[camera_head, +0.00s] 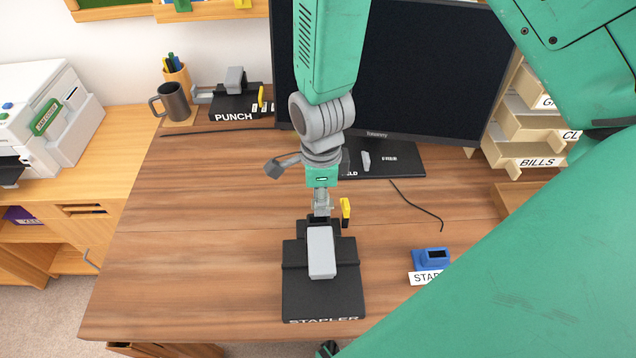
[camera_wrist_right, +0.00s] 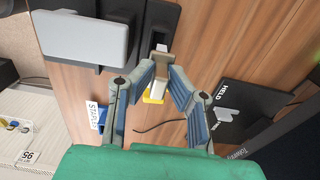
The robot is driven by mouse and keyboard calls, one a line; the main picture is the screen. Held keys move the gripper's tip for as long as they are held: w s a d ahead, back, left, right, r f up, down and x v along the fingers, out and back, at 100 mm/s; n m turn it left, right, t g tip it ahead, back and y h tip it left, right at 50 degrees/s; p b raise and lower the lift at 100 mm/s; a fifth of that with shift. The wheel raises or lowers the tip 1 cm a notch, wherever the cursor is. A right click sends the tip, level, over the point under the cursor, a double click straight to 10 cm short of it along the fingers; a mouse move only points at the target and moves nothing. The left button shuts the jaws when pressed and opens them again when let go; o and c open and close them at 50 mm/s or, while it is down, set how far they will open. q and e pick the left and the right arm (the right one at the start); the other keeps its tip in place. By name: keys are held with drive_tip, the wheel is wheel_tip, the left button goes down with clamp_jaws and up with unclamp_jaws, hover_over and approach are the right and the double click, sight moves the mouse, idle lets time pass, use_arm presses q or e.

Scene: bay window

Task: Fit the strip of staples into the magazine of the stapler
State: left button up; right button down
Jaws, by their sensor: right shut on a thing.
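The black stapler (camera_head: 324,292) stands near the front edge of the desk, with a grey handle on top and a STAPLER label in front. In the right wrist view the stapler (camera_wrist_right: 112,12) fills the upper left. My right gripper (camera_head: 321,207) is just behind the stapler's back end, above the desk. In the wrist view its fingers (camera_wrist_right: 162,69) are shut on a small pale piece, likely the strip of staples (camera_wrist_right: 159,75). The strip lies by the magazine end; whether it is inside cannot be told. My left gripper is not in view.
A yellow piece (camera_head: 345,210) stands beside the stapler's back end. A blue holder (camera_head: 418,260) labelled STAP... is to the right. A monitor (camera_head: 430,70), a black hole punch (camera_head: 232,105) and a mug (camera_head: 174,103) stand behind. The desk left of the stapler is clear.

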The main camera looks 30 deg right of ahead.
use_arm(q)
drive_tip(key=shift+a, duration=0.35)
use_arm(e)
drive_tip(key=shift+a, duration=0.4)
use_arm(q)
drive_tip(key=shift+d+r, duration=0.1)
use_arm(e)
drive_tip(key=shift+d+r, duration=0.1)
drive_tip(key=shift+d+p, duration=0.1)
drive_tip(key=shift+p, duration=0.2)
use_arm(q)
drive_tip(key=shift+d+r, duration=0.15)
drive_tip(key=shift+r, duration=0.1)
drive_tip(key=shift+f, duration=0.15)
use_arm(e)
drive_tip(key=shift+a+f, duration=0.2)
use_arm(q)
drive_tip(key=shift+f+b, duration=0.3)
drive_tip(key=shift+b, duration=0.1)
use_arm(e)
drive_tip(key=shift+d+f, duration=0.1)
drive_tip(key=shift+f, duration=0.55)
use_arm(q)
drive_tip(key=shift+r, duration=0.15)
use_arm(e)
drive_tip(key=shift+r, duration=0.15)
